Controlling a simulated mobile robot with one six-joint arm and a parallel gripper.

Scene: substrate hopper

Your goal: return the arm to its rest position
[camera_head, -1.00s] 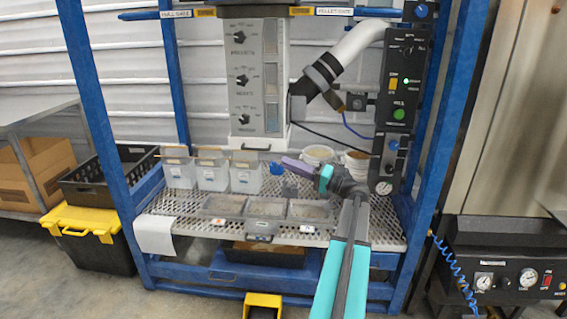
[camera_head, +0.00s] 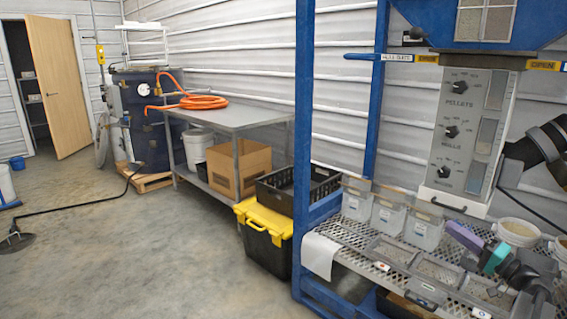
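My arm enters at the lower right, with dark wrist links (camera_head: 528,275) and a teal band. My gripper (camera_head: 468,245) is at its far end, by a purple part, above the perforated shelf of the blue hopper frame. It is small and partly hidden by my own links, so I cannot tell whether its fingers are open or shut. I see nothing clearly held. Below and left of it are shallow grey trays (camera_head: 440,272) of material.
The blue frame post (camera_head: 303,120) stands left of the arm. Clear bins (camera_head: 388,217), a white bucket (camera_head: 517,232) and the hopper control panel (camera_head: 468,135) are close behind the gripper. A yellow-lidded crate (camera_head: 265,222) stands outside the frame. The floor at left is open.

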